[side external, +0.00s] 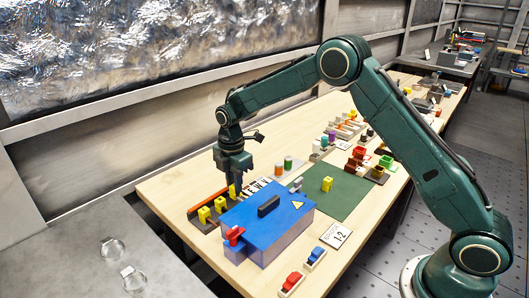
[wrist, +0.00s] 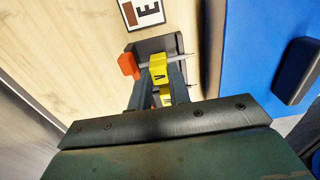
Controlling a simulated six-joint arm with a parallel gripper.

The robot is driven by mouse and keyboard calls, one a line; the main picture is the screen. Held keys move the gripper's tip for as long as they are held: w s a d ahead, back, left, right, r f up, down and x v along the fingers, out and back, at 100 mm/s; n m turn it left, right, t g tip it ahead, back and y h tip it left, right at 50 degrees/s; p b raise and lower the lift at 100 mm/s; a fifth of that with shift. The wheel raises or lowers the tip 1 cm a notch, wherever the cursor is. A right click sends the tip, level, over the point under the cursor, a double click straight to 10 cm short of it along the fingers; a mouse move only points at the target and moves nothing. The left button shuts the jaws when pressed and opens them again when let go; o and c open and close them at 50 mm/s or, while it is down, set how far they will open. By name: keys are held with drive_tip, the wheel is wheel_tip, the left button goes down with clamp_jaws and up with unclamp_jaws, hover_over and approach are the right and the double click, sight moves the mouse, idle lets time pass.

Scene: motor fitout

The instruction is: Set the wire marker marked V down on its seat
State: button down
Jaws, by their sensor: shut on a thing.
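The yellow wire marker marked V (wrist: 158,76) sits between the two fingers of my gripper (wrist: 160,82), which is shut on it. In the side view my gripper (side external: 232,190) points down behind the blue box, with the yellow marker (side external: 232,191) at its tips. Below is a dark holder (wrist: 148,46) with a thin pale rail; it also shows in the side view (side external: 196,222). The marker is over or at the holder; I cannot tell whether it touches the seat. Another yellow marker (wrist: 166,96) shows between the fingers, nearer my palm.
An orange block (wrist: 128,66) stands close beside the left finger. The blue box (side external: 265,230) with its black handle stands close on the right in the wrist view. Two yellow markers (side external: 204,214) (side external: 220,204) stand nearby. Another yellow piece (side external: 327,184) is on the green mat (side external: 350,192).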

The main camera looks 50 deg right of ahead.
drive_tip(key=shift+f, duration=0.7)
drive_tip(key=c, duration=1.2)
unclamp_jaws()
drive_tip(key=shift+c, duration=0.2)
drive_tip(key=shift+w+r, duration=0.1)
drive_tip(key=shift+r, duration=0.05)
drive_tip(key=shift+r, duration=0.55)
wheel_tip(320, 180, up, 12)
drive_tip(key=shift+r, duration=0.2)
